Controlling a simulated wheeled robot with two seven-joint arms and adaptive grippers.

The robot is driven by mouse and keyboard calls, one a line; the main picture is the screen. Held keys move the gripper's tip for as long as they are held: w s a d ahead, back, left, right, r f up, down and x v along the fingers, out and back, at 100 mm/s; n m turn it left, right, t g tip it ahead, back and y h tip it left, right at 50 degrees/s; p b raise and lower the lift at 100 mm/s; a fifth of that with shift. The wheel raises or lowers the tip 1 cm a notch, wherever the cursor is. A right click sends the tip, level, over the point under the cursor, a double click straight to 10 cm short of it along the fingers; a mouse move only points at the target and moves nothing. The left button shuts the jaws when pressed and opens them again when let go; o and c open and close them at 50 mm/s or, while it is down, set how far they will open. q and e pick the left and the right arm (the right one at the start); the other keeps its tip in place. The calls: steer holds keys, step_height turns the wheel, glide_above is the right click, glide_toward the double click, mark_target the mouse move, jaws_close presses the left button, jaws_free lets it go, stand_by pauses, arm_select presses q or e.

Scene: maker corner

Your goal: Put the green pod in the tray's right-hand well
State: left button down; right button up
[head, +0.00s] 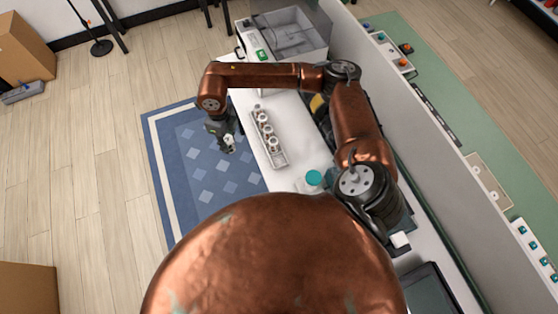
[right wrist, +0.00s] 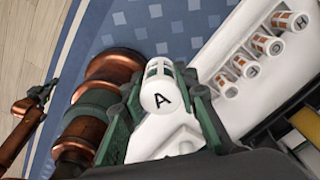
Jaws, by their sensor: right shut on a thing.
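My right gripper (head: 228,143) is shut on a white cylindrical pod (right wrist: 157,92) marked A. The pod's side windows look grey-green, but the tint is hard to tell. In the head view it hangs over the blue rug, just left of the bench edge. A long white tray (head: 276,157) lies on the bench to the right of the gripper. It holds a row of several white pods, which show in the right wrist view (right wrist: 267,43) with letters and orange-brown windows. I cannot make out an empty well.
A container with a teal lid (head: 314,178) stands on the white bench below the tray. A grey and white machine (head: 288,36) sits at the bench's far end. A low wall (head: 425,110) runs along the bench's right. The blue rug (head: 180,150) is clear.

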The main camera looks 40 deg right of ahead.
steer(key=w+d+f+m, duration=0.25)
steer(key=d+m, duration=0.55)
steer(key=m, duration=0.5)
steer(key=s+d+f+p, duration=0.1)
steer(key=s+d+f, duration=0.1)
steer(key=s+f, duration=0.1)
steer(key=s+d+f+p, duration=0.1)
steer(key=s+d+f, duration=0.1)
steer(key=s+f, duration=0.1)
steer(key=s+d+f+p, duration=0.1)
steer(key=s+d+f, duration=0.2)
steer(key=s, duration=0.2)
steer(key=shift+s+f, duration=0.1)
steer(key=shift+f, duration=0.15)
steer(key=shift+s+d+f+p, duration=0.2)
steer(key=shift+s+f+p, duration=0.05)
steer(key=shift+f+p, duration=0.1)
step_height(320, 180, down, 3)
steer(key=shift+s+f+p, duration=0.1)
steer(key=shift+s+p, duration=0.05)
steer(key=shift+p, duration=0.15)
steer(key=shift+f, duration=0.15)
steer(key=shift+f, duration=0.1)
